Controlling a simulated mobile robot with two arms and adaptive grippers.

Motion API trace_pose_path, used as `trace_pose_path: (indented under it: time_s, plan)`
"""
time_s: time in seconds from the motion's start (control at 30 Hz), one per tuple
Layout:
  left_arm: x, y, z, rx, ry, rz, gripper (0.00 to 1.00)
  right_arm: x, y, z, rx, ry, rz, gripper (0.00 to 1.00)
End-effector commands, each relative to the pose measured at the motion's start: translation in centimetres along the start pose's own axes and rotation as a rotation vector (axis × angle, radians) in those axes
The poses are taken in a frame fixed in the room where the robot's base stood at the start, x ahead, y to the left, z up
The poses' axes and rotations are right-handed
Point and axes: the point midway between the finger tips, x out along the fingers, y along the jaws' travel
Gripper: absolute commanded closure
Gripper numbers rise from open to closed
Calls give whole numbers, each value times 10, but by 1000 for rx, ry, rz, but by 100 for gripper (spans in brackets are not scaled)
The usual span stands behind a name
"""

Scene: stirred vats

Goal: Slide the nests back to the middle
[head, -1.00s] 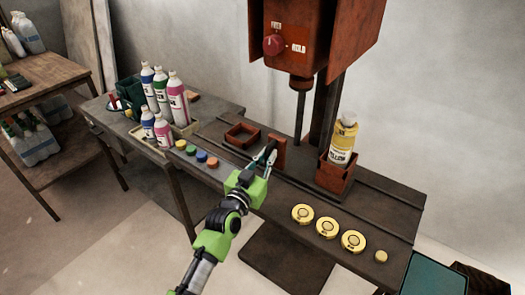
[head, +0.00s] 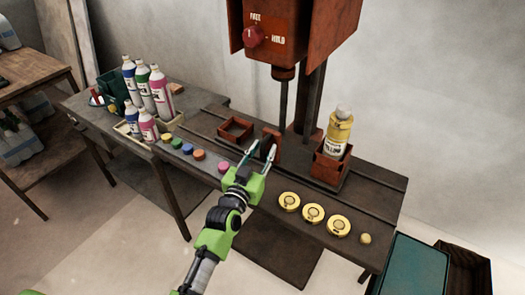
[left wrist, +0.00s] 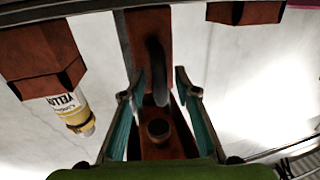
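One red-brown nest (head: 329,171) holds a yellow-labelled bottle (head: 339,131) on the bench rail, right of the press post. A second nest (head: 235,130), an open and empty frame, sits on the rail to the left. Between them stands a red-brown upright block (head: 277,148) with a dark handle. My left gripper (head: 259,149) is open, its teal fingers on either side of the handle with gaps. In the left wrist view the handle (left wrist: 158,75) lies between the spread fingers (left wrist: 158,102), and the bottled nest (left wrist: 40,55) is at left. My right gripper is not in view.
A red press (head: 295,30) with a knob hangs above the rail. Several bottles (head: 160,90) stand in a tray at the left. Coloured caps (head: 198,155) and yellow lids (head: 313,213) lie along the front. A teal-topped box (head: 415,270) is at lower right.

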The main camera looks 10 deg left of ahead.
Motion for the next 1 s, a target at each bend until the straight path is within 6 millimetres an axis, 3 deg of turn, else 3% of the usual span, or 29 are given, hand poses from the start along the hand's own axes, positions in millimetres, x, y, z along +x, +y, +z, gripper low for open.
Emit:
trace_pose_path:
  time_s: [0.27, 0.43, 0.8, 1.0]
  plan:
    - [0, 0, 0, 0, -1, 0, 71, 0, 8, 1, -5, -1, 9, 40]
    - [-12, 0, 2, 1, -3, 0, 71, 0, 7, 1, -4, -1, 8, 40]
    - [-84, 0, 2, 1, -4, 1, 71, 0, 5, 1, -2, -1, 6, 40]
    - [-111, 0, 1, 0, -2, 0, 71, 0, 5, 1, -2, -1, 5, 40]
